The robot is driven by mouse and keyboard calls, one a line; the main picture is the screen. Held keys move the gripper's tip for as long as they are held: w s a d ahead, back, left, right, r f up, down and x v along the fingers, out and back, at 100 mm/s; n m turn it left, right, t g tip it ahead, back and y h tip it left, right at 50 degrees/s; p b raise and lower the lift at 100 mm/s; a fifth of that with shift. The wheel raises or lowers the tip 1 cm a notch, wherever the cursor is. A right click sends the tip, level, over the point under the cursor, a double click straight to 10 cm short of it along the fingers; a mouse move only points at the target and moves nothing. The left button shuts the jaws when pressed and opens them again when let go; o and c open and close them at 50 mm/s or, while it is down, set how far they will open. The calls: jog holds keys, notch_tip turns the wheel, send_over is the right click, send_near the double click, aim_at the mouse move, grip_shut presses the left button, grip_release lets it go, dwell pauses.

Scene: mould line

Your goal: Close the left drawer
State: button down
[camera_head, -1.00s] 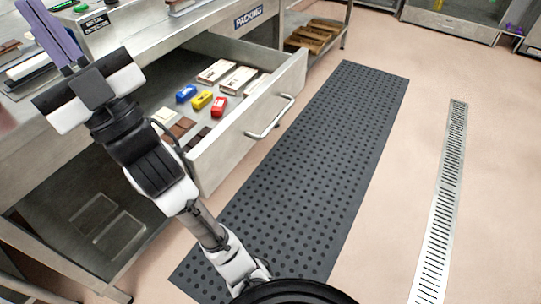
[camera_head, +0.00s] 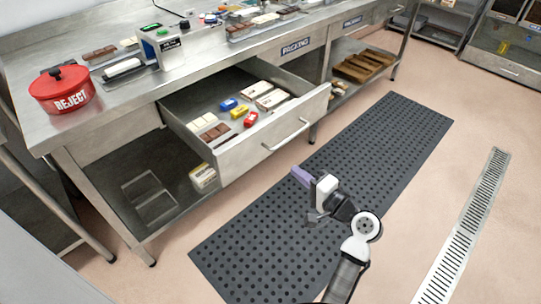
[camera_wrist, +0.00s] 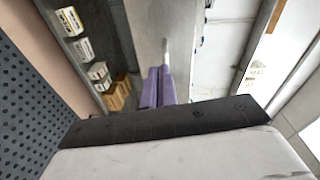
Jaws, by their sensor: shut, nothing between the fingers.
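The left drawer (camera_head: 250,145) is pulled well out of the steel bench, and its front panel with a bar handle (camera_head: 287,134) faces the aisle. It holds chocolate bars and small blue, yellow and red pieces. My gripper (camera_head: 299,175), with purple fingers, is shut and empty. In the head view it is in front of the drawer, over the dark mat and apart from the handle. The purple fingers also show in the wrist view (camera_wrist: 157,88), in front of a grey surface that I cannot identify for sure.
The bench top (camera_head: 205,60) carries a red REJECT pot (camera_head: 62,90) and a small machine (camera_head: 160,42). A pale box (camera_head: 203,177) sits on the lower shelf below the drawer. Wooden trays (camera_head: 364,67) lie right. The perforated mat (camera_head: 375,150) and floor in front are clear.

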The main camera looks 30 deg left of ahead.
jog(key=s+d+y, duration=0.1)
jog(key=s+d, duration=0.1)
jog(key=p, duration=0.4)
send_near(257, 151)
jog(key=shift+m+g, duration=0.4)
jog(key=x, duration=0.6)
jog(key=shift+w+r, duration=0.2)
jog(key=shift+r, duration=0.1)
jog(key=shift+w+a+f, duration=0.1)
jog(key=shift+w+a, duration=0.05)
jog(key=shift+a, duration=0.2)
jog(key=shift+a, duration=0.1)
jog(key=b+x, duration=1.1)
jog(key=x, duration=2.2)
jog(key=shift+a+r, duration=0.1)
jog(key=shift+r, duration=0.45)
